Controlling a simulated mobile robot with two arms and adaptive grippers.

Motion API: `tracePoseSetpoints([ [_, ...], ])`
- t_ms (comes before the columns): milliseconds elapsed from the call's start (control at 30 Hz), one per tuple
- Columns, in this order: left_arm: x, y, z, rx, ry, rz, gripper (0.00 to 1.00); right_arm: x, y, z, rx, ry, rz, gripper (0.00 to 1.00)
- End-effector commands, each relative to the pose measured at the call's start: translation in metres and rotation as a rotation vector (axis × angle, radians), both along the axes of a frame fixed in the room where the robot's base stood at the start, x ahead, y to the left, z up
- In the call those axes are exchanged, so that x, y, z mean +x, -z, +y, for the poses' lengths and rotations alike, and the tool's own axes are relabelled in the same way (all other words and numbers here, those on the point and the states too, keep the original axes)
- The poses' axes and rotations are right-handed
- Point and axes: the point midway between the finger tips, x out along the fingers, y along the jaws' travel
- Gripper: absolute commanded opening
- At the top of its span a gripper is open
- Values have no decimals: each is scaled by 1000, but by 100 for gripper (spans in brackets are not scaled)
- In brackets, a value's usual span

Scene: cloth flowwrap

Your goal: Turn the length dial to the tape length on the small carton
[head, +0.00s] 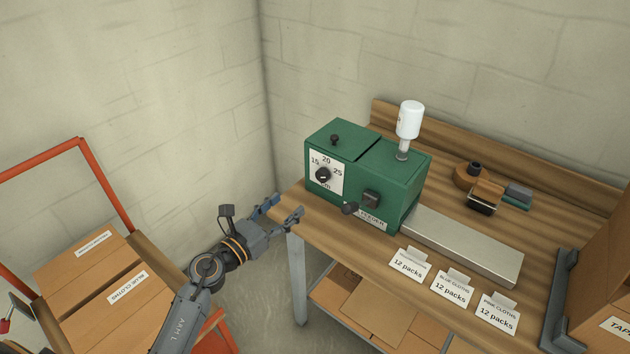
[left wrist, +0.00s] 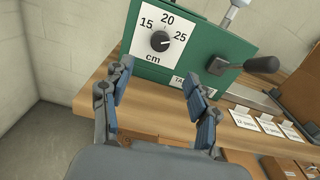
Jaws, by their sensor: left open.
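The length dial (head: 322,175) is a black round knob on a white plate marked 15, 20, 25 and cm, on the front of a green tape feeder (head: 395,190). In the left wrist view the dial (left wrist: 160,41) is just beyond my fingertips. I cannot tell for certain which number it points to. My left gripper (head: 287,206) is open and empty, in front of the table's left corner, below and short of the dial, not touching it. A brown carton (head: 600,265) at the right edge has a label starting "TAP"; the rest is cut off, so no length is readable.
A black lever (head: 350,208) sticks out from the feeder's front, right of the dial. A metal plate (head: 465,245) and several "12 packs" cards lie on the wooden table (head: 325,225). An orange-railed cart (head: 95,170) holds boxes at left.

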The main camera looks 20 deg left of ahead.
Motion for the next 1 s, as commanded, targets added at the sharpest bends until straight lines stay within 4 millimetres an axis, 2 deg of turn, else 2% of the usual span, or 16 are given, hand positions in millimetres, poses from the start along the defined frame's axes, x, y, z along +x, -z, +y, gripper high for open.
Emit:
tracePoseSetpoints([
  [300, 65, -3, -25, -8, 2, -1, 60, 9, -8, -8, -8, 0, -13, 40],
  [500, 96, 0, -35, -8, 0, 1, 60, 10, -7, -10, -11, 2, -15, 40],
  [700, 110, 0, -40, -7, 0, 1, 60, 10, -7, -10, -11, 2, -15, 40],
  [1000, 111, 0, -41, -6, 0, 2, 60, 10, -7, -10, -11, 2, -15, 40],
])
